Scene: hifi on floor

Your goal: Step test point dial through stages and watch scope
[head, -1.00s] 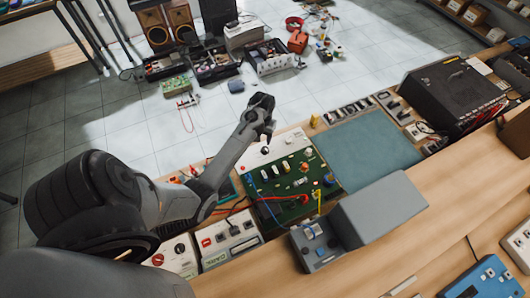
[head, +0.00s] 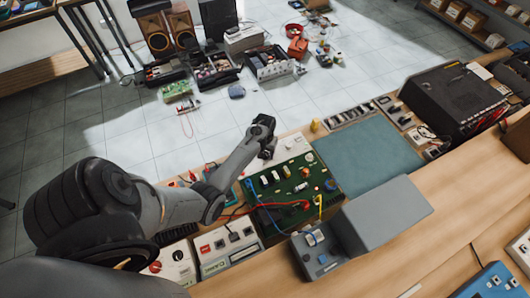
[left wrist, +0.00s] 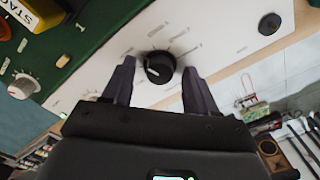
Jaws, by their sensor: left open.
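A black round dial (left wrist: 158,67) with a white pointer line sits on a white marked panel (left wrist: 215,30) in the left wrist view. My left gripper (left wrist: 158,85) is open, with one finger on each side of the dial. I cannot tell whether the fingers touch it. In the head view my left gripper (head: 267,152) is over the white panel (head: 292,148) at the far end of the green circuit board (head: 278,212), and hides the dial. A grey box (head: 385,222) stands near the board; I cannot tell whether it is the scope. My right gripper is not in view.
Red and black leads (head: 300,203) cross the board. White meter boxes (head: 228,247) stand left of it. A teal mat (head: 368,155) lies clear to the right, with a black case (head: 455,100) beyond. The panel has another black knob (left wrist: 269,24).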

